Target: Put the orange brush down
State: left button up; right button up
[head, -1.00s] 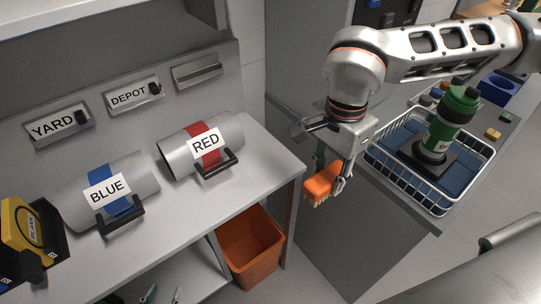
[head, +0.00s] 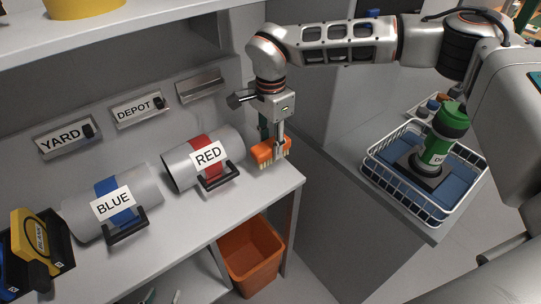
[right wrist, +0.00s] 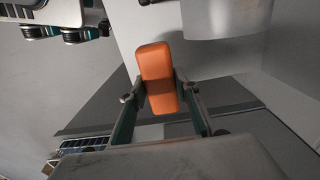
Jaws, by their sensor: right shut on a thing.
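The orange brush (head: 268,152) is in my right gripper (head: 272,148), bristles down, at the right end of the grey bench, beside the RED tube. In the head view it is at or just above the bench top; I cannot tell if the bristles touch. In the right wrist view the orange brush (right wrist: 159,77) lies between the two fingers of my right gripper (right wrist: 163,97), which are shut on it. My left gripper does not show.
The RED tube (head: 185,169) and BLUE tube (head: 145,190) lie on the bench (head: 215,213). An orange bin (head: 250,258) stands below. A white wire basket (head: 438,207) holds a green-topped device (head: 439,140). Bare bench lies in front of the RED tube.

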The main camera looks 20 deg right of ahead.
aim_at(271, 158)
notch_tip(271, 158, down, 2)
jog(key=shift+d+f, duration=0.1)
jog(key=shift+d, duration=0.05)
jog(key=shift+w+f+p, duration=0.15)
jog(key=shift+f+p, duration=0.2)
jog(key=shift+f, duration=1.35)
jog(key=shift+f, duration=0.15)
jog(key=o, duration=1)
jog(key=shift+c, duration=0.2)
notch_tip(271, 158, up, 8)
jog(key=shift+f+b, duration=0.1)
jog(key=shift+b, duration=0.2)
